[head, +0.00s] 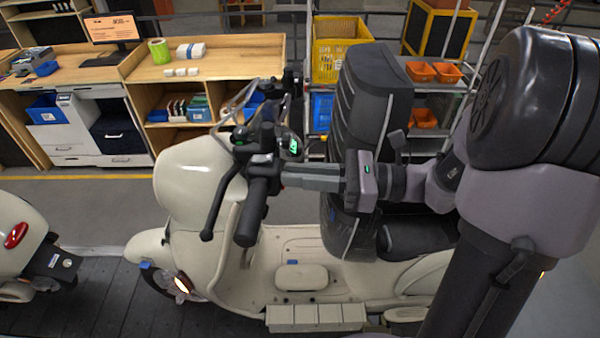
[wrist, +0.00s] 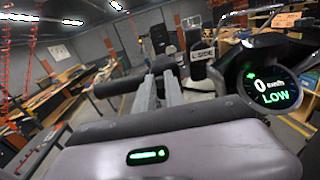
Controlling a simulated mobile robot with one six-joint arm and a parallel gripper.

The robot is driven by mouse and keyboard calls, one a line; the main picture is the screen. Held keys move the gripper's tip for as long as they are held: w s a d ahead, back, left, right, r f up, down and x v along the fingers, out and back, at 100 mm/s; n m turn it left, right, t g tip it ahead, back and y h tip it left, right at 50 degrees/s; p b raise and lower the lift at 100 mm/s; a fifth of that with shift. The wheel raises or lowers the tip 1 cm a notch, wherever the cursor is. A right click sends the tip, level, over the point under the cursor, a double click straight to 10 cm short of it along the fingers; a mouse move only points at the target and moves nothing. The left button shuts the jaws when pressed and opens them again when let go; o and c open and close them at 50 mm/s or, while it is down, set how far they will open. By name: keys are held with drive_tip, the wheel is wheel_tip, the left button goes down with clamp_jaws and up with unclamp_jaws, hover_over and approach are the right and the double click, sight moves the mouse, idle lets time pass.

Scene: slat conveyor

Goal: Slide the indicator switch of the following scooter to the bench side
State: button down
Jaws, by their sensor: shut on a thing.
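The following scooter (head: 190,180) is cream and stands in the middle of the head view, facing left. My gripper (head: 282,178) reaches in from the right to its handlebar, beside the black grip (head: 252,212). In the wrist view my gripper (wrist: 160,72) has its two grey fingers close together at the dark switch housing. The small indicator switch is hidden between or behind the fingertips, which are shut on it as far as I can tell. The round display (wrist: 270,85) is lit and reads 0 and LOW.
The leading scooter's rear (head: 20,240) with a red lamp is at the left edge. Wooden benches (head: 215,62) stand behind the yellow floor line. A yellow crate (head: 335,48) and orange bins (head: 420,71) sit on a rack. The dark slat conveyor (head: 90,290) runs below.

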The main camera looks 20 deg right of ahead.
drive_tip(key=shift+w+d, duration=0.25)
drive_tip(key=shift+w, duration=0.2)
drive_tip(key=shift+w+d, duration=0.2)
drive_tip(key=shift+w, duration=0.25)
drive_tip(key=c, duration=1.5)
unclamp_jaws()
drive_tip(key=shift+o, duration=0.5)
drive_tip(key=shift+w+d+f, duration=0.1)
drive_tip(key=shift+w, duration=0.05)
